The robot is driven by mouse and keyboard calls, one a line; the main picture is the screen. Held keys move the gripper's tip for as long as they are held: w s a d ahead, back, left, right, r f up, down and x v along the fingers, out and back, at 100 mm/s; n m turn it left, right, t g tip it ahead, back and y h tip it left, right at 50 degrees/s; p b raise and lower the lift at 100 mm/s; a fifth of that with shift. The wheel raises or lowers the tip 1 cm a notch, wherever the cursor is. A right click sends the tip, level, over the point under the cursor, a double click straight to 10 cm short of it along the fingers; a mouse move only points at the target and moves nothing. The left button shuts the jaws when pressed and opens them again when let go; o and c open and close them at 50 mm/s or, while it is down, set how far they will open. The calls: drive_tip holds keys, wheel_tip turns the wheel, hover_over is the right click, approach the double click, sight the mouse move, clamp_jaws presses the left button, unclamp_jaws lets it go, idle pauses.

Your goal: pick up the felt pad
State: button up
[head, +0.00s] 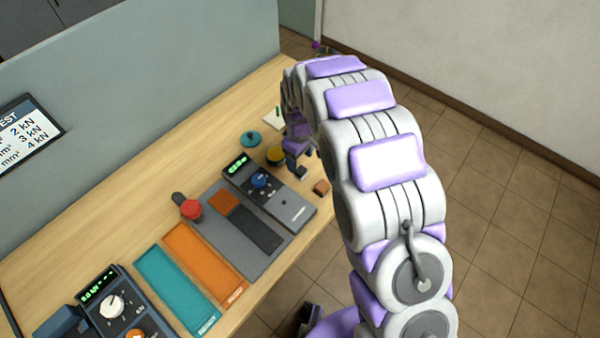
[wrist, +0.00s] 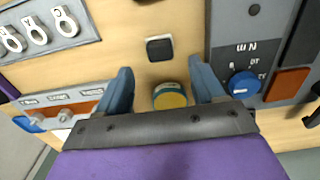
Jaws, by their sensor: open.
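A small dark square pad with a paler rim (wrist: 160,48) lies flat on the wooden table in the wrist view. It may be the felt pad, but I cannot be sure. My gripper (wrist: 163,74) is open, with its two blue-grey fingers apart and nothing held between them. The dark pad shows just past the fingertips, between their lines. A round yellow-topped disc with a teal side (wrist: 170,97) shows between the fingers, below the pad in the picture. In the head view my gripper (head: 297,155) is over the far part of the table, partly hidden by my arm.
A grey tester with a blue knob (head: 260,181) stands left of my gripper. A brown block (head: 321,187) lies near the table edge. A teal disc (head: 250,138) lies farther back. Orange (head: 200,262) and teal (head: 172,285) trays lie nearer, below a grey partition (head: 150,80).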

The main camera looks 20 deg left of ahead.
sight(301, 169)
wheel_tip(301, 169, down, 5)
drive_tip(key=shift+d+r+b, duration=0.1)
drive_tip(key=shift+b, duration=0.55)
drive_tip(key=shift+c, duration=0.5)
drive_tip(key=c, duration=1)
drive_tip(key=shift+r, duration=0.15)
drive_tip(key=shift+r, duration=0.25)
wheel_tip(301, 169, up, 3)
drive_tip(key=shift+f+p, duration=0.15)
drive_tip(key=shift+p, duration=0.45)
drive_tip(key=s, duration=0.5)
drive_tip(key=s+d+r+p, duration=0.1)
drive_tip(key=s, duration=0.4)
drive_tip(key=s+d+p, duration=0.1)
drive_tip(key=s, duration=0.5)
drive_tip(key=shift+d+r, duration=0.15)
drive_tip(key=shift+r, duration=0.05)
